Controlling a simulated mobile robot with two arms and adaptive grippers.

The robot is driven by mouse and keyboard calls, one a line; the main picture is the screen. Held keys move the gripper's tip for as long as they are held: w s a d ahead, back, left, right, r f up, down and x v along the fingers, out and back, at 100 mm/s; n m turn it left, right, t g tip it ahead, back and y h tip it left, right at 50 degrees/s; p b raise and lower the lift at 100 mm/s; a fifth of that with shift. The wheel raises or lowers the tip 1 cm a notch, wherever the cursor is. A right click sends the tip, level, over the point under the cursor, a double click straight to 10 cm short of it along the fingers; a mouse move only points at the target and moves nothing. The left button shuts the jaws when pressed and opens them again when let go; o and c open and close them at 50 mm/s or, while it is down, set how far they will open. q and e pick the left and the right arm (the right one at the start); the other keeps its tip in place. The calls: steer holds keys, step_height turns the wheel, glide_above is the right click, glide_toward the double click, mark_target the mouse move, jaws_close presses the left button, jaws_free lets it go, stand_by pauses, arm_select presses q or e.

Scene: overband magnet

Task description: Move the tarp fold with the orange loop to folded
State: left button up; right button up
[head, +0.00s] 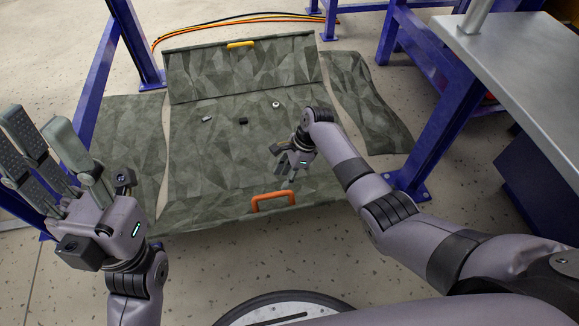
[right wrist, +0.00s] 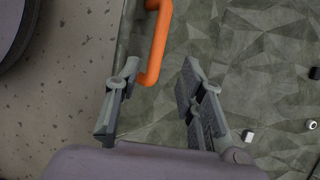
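The grey-green patterned tarp (head: 215,150) lies spread on the floor. Its near fold (head: 215,205) lies out flat toward me, with the orange loop (head: 273,198) at its near edge. In the right wrist view the orange loop (right wrist: 157,45) reaches down to between and just beyond the fingertips. My right gripper (head: 286,172) is over the near part of the tarp, just behind the loop in the head view. It also shows in the right wrist view (right wrist: 158,80), open and empty. My left gripper (head: 45,150) is raised at the left, open and empty.
The far fold (head: 240,72) with a yellow loop (head: 240,44) slopes up at the back. Side flaps lie left (head: 122,140) and right (head: 365,105). Small loose parts (head: 243,121) lie mid-tarp. Blue posts (head: 435,130) and a grey table (head: 515,50) flank it.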

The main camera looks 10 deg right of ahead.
steer(key=shift+v, duration=1.9)
